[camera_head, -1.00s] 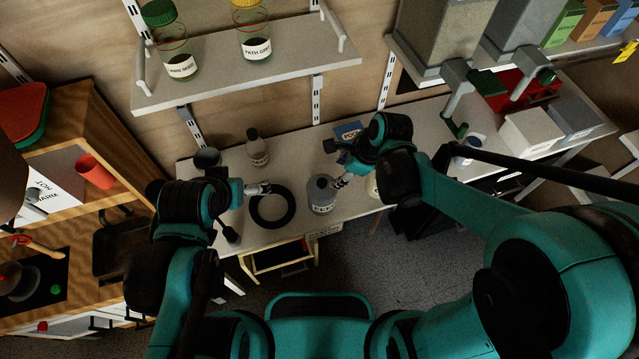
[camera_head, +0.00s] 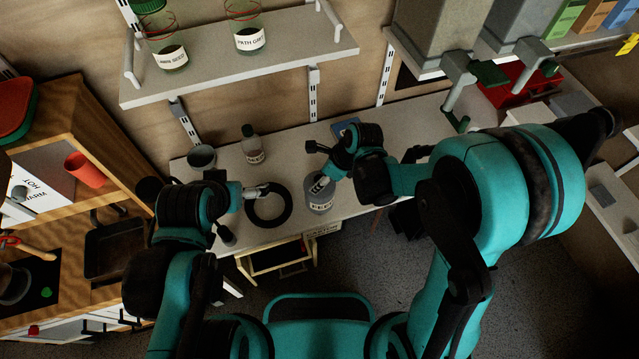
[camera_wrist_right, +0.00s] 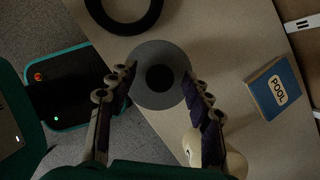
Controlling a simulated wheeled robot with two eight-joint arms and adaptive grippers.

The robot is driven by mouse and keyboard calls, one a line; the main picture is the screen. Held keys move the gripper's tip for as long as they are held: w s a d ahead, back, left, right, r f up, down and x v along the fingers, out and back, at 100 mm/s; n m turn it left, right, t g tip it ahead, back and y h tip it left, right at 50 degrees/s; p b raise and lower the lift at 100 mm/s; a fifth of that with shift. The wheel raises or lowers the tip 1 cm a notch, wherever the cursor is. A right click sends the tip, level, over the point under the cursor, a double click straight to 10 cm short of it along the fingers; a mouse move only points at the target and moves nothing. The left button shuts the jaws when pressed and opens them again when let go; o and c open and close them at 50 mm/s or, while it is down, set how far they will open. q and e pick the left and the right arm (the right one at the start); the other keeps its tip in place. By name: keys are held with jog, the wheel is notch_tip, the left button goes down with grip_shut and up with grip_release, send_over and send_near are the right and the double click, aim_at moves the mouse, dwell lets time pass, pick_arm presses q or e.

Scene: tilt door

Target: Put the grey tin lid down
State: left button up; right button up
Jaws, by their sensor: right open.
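The grey tin (camera_head: 319,202) with a pale label stands upright on the worktop. In the right wrist view its round grey top (camera_wrist_right: 146,91) has a dark round centre; I cannot tell whether this is the lid with a knob or an opening. My right gripper (camera_head: 321,184) is over the tin. In the wrist view that gripper (camera_wrist_right: 159,74) is open, with one finger on each side of the grey top; contact is unclear. My left gripper (camera_head: 264,189) is at the upper edge of a black ring (camera_head: 288,209); its fingers are too small to judge.
The black ring lies just left of the tin. A bottle (camera_head: 254,152) and a grey cup (camera_head: 202,157) stand behind on the worktop (camera_head: 225,165). A shelf (camera_head: 240,67) with jars hangs above.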

jog(key=shift+r, duration=0.1)
jog(key=c, duration=1.1)
jog(key=shift+r, duration=0.1)
